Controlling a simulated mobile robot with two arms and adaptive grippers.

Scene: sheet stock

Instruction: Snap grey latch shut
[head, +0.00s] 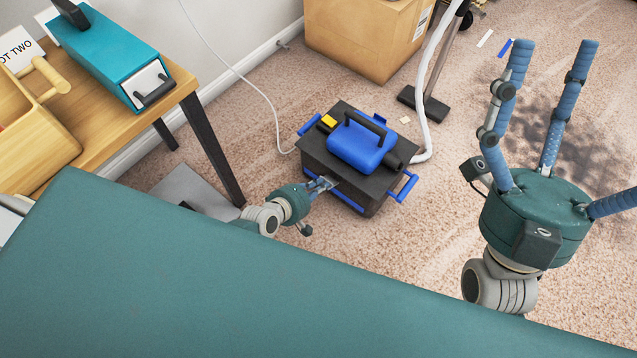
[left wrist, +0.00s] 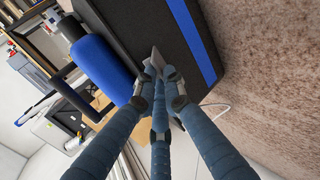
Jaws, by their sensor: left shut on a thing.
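A black box-shaped machine (head: 340,155) with a blue top and dark carry handle stands on the carpet in the head view. My left gripper (head: 326,184) reaches its near left side. In the left wrist view the blue fingers (left wrist: 160,78) are closed together on a small grey latch (left wrist: 153,60) at the machine's dark side. The fingers hide most of the latch, and I cannot tell whether it is fastened. My right gripper (head: 560,110) is raised at the right of the head view, its fingers spread apart and empty, away from the machine.
A white hose (head: 426,120) rises from the machine's right side past a dark-footed stand (head: 424,103). A cardboard box (head: 365,35) stands behind. A wooden table (head: 120,105) with a teal case (head: 105,50) is at left. Open carpet (head: 440,220) lies to the right.

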